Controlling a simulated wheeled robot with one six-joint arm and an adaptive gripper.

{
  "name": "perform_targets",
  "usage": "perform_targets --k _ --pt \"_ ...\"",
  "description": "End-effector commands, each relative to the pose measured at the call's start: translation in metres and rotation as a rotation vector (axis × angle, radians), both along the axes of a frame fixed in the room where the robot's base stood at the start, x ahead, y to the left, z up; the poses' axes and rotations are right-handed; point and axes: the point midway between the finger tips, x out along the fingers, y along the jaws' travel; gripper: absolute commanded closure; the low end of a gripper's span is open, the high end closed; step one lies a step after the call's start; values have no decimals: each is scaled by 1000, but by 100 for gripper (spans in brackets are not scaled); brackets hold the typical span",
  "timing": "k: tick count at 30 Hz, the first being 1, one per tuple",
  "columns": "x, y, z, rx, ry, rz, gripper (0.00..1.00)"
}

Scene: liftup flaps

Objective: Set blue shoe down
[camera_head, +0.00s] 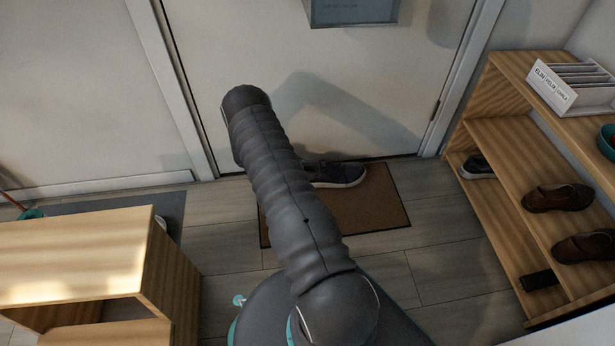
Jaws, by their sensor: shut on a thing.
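A dark blue-grey shoe with a pale sole (340,175) shows just right of my arm, at the back of the brown doormat (385,212) by the door. My arm covers its left end. I cannot tell whether it rests on the mat or is held above it. My gripper is not visible; my own arm rises through the middle of the view and hides what lies behind it. A similar dark shoe with a white sole (478,168) sits in the wooden shoe rack (497,150) at right.
Two brown shoes (558,197) (585,247) and a small black item (538,280) are in the rack. A white letter holder (570,88) stands on top. A wooden bench (75,255) is at left. The door (300,80) closes off the back. Floor right of the mat is clear.

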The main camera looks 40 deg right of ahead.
Motion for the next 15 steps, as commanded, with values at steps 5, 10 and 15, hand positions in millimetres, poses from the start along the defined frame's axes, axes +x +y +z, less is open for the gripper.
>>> perform_targets --k 5,10,15 --pt "-1 0 -24 1 3 0 82" --pt "-1 0 -38 0 1 1 82" --pt "-1 0 -37 1 1 0 82"
